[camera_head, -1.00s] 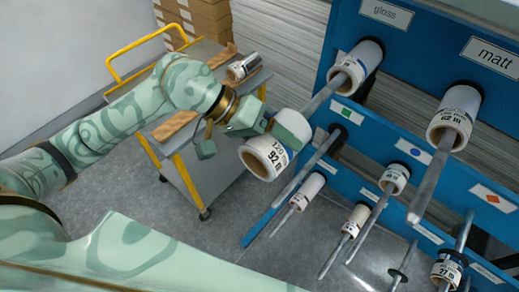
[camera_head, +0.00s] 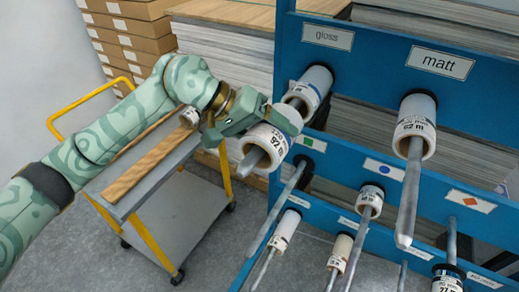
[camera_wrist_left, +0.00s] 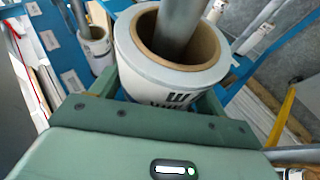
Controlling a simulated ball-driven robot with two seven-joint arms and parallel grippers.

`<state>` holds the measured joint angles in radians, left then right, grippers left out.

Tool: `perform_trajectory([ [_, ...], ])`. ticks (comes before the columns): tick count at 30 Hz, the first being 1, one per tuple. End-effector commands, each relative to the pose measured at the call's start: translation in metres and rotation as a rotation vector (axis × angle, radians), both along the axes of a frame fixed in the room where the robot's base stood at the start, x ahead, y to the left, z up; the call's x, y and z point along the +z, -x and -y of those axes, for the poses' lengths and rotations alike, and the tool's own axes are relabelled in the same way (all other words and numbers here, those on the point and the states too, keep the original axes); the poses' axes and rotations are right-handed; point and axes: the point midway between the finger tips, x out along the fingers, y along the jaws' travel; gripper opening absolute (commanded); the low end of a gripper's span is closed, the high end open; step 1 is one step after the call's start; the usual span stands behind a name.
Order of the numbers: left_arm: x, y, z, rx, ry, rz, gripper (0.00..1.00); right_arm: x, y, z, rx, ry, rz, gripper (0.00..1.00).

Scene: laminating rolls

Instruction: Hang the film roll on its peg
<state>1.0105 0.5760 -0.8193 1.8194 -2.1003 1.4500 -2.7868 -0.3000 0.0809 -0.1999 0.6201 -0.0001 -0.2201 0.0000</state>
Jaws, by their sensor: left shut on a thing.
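My left gripper (camera_head: 262,122) is shut on a white film roll (camera_head: 272,143) marked "92 m", gripping it by its outer wall. The roll is around the upper left peg (camera_head: 253,161), under the "gloss" label (camera_head: 327,36). The peg's grey tip sticks out of the roll's near end. In the left wrist view the peg (camera_wrist_left: 180,20) passes through the brown core of the held roll (camera_wrist_left: 150,75). Another white roll (camera_head: 313,84) sits farther back on the same peg, close to the rack. My right gripper is not in view.
The blue rack (camera_head: 370,60) carries several other pegs. A "62 m" roll (camera_head: 416,115) hangs on the long peg under "matt" (camera_head: 440,62). Smaller rolls hang below. A grey cart (camera_head: 185,215) with yellow rails stands left, with brown boxes (camera_head: 125,30) behind.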

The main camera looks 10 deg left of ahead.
Motion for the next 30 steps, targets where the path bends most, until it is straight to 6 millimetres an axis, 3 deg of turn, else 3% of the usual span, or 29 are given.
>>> perform_trajectory([
  [9, -0.003, -0.038, 0.014, 0.000, 0.001, -0.001, 0.42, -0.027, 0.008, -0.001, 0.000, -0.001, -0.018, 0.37],
  [15, -0.001, -0.053, 0.019, -0.001, 0.001, 0.001, 0.42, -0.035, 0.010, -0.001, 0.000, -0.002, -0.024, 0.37],
  [30, 0.001, -0.057, 0.021, -0.001, 0.001, 0.002, 0.42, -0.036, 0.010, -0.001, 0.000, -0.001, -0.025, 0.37],
])
